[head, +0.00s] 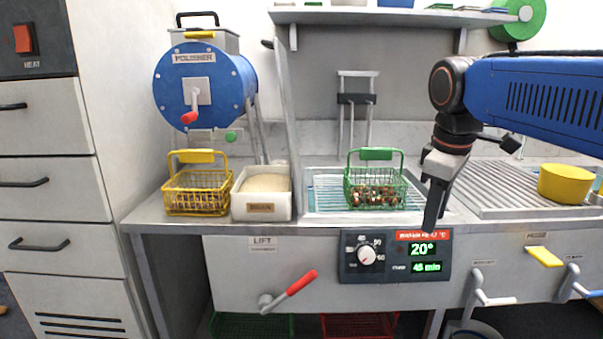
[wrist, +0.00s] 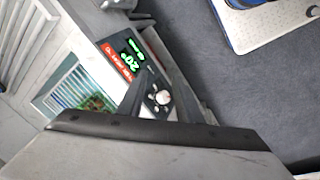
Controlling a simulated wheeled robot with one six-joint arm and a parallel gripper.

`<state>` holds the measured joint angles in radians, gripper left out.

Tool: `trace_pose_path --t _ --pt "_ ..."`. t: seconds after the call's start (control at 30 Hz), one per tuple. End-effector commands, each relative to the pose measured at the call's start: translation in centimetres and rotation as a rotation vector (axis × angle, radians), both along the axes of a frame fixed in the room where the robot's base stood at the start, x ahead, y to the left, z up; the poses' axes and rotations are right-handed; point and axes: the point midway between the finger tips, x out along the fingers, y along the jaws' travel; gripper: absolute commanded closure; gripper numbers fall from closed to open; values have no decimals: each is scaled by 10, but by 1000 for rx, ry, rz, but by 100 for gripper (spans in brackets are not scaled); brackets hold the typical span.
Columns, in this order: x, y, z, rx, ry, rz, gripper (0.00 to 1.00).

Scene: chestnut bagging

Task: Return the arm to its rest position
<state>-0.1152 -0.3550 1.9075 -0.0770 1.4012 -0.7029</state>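My arm reaches in from the right side of the head view, with its blue link level and its wrist bent down. My gripper (head: 431,222) points down in front of the counter's front edge, just right of the green wire basket and over the top of the control panel. In the wrist view my gripper (wrist: 160,88) shows two dark fingers standing apart, with nothing between them but the panel's knob in the background. It is open and empty. In the head view the fingers overlap, seen from the side.
The green basket (head: 376,188) of chestnuts stands on the grated basin. A yellow basket (head: 197,192) and a bin (head: 261,207) stand left. A yellow tub (head: 565,184) sits right. A red-handled lever (head: 290,291) and the control panel (head: 395,256) are on the front. Dark floor lies before the counter.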

Motion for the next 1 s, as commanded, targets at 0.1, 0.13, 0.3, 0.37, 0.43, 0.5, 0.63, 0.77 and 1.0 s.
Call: trace_pose_path --t 0.1,0.13,0.3,0.37,0.43,0.5,0.63,0.77,1.0 --pt "-32 -8 -30 42 -43 -132 68" --pt "-39 -9 -38 53 -55 -166 68" --pt "-80 -16 -86 125 -113 -362 68" --pt "-94 -18 -104 150 -134 -431 68" --pt "-109 -20 -125 182 -157 -511 68" --pt "-124 -22 -145 213 -176 -585 68" --pt "-143 -23 -176 260 -206 -693 68" --pt "-154 -24 -193 288 -223 -755 68" --pt "-157 -24 -199 297 -229 -777 68"
